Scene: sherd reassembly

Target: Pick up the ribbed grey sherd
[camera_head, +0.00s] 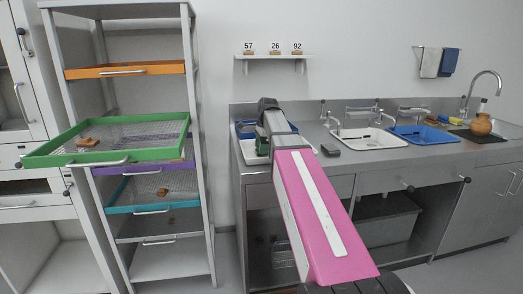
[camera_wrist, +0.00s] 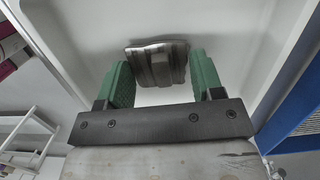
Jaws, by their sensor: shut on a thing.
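The ribbed grey sherd (camera_wrist: 157,64) shows in the wrist view between the green fingers of my gripper (camera_wrist: 162,82), over the pale floor of a white basin (camera_wrist: 235,25). My gripper is shut on the sherd. In the head view my gripper (camera_head: 263,147) reaches down at the left white basin (camera_head: 248,157) on the steel counter. The sherd is hidden there behind my arm. I cannot tell whether the sherd touches the basin floor.
A blue rack (camera_wrist: 300,115) lies right of the basin in the wrist view. Along the counter are a small dark block (camera_head: 330,150), a white basin (camera_head: 368,139), a blue basin (camera_head: 422,135) and a brown pot (camera_head: 481,125). A green sieve tray (camera_head: 75,158) juts from the left shelf.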

